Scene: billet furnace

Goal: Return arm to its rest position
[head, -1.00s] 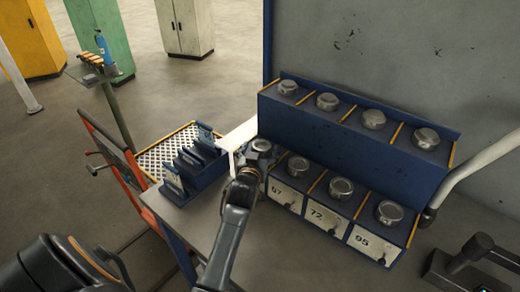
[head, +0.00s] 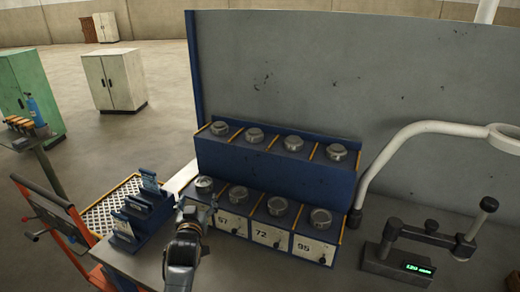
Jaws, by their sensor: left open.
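My left gripper (head: 193,210) is open at the left end of the rack's lower row, with its arm coming up from the bottom. It is just in front of and below the leftmost round metal piece (head: 204,185). I cannot tell whether it touches the piece or the rack. The blue rack (head: 275,173) has two stepped rows of round metal pieces with yellow dividers. The lower front shows the labels 57, 72 and 95; the part further left is hidden by my gripper. My right gripper is not in view.
A blue holder with upright cards (head: 140,212) stands left on the table, by a white mesh tray (head: 100,215) and an orange-red frame (head: 48,222). At right are a gauge with a green display (head: 405,262) and a white curved lamp arm (head: 395,140). A grey panel stands behind.

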